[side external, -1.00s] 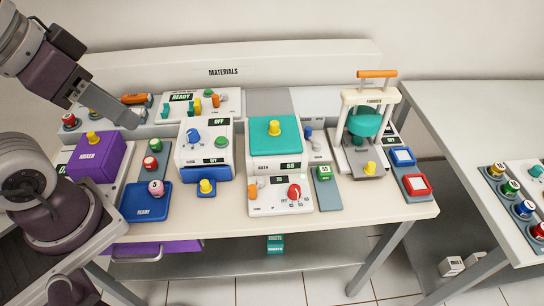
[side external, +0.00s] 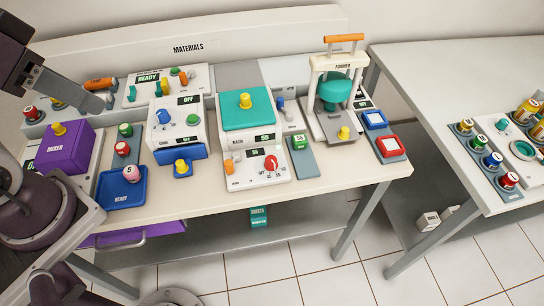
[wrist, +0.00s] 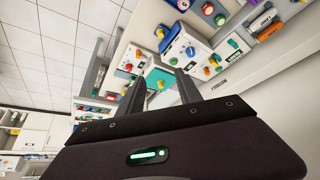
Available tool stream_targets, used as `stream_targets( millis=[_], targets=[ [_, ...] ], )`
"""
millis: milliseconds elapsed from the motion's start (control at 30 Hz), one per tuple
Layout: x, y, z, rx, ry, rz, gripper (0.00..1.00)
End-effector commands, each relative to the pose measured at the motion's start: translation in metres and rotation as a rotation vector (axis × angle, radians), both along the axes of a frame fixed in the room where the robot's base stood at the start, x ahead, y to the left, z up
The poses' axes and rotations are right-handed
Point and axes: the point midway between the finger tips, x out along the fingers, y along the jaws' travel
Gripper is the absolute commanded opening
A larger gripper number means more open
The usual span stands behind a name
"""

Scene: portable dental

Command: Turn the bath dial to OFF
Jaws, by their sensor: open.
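The bath (side external: 255,155) is a white box with a teal lid (side external: 247,108) and a yellow knob on top. Its red dial (side external: 271,163) is on the front right, with OFF printed at its lower left and numbers around it. I cannot tell for certain where the dial points. The bath displays seem to read 55. In the wrist view the bath's teal lid (wrist: 158,78) and red dial (wrist: 129,67) show beyond my fingers. My gripper (side external: 105,102) is open and empty above the left back of the bench, well apart from the dial.
A purple mixer (side external: 65,150), a blue tray (side external: 122,190) with a pink ball, and a white unit with a blue knob (side external: 163,116) stand left of the bath. An orange knob (side external: 229,168) is left of the dial. A former (side external: 332,95) stands right.

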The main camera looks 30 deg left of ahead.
Motion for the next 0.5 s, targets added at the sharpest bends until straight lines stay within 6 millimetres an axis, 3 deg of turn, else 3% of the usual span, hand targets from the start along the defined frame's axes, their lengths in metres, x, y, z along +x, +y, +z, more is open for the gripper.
stream_targets(
  millis=[67, 133, 267, 367, 500],
  targets=[
    [0.009, -0.001, 0.002, -0.002, 0.018, 0.008, 0.47],
    [0.030, -0.005, 0.006, -0.008, 0.060, 0.029, 0.47],
    [0.099, -0.028, -0.004, -0.026, 0.170, 0.094, 0.47],
    [0.152, -0.058, -0.034, -0.043, 0.254, 0.145, 0.47],
    [0.207, -0.106, -0.105, -0.063, 0.368, 0.225, 0.47]
  ],
)
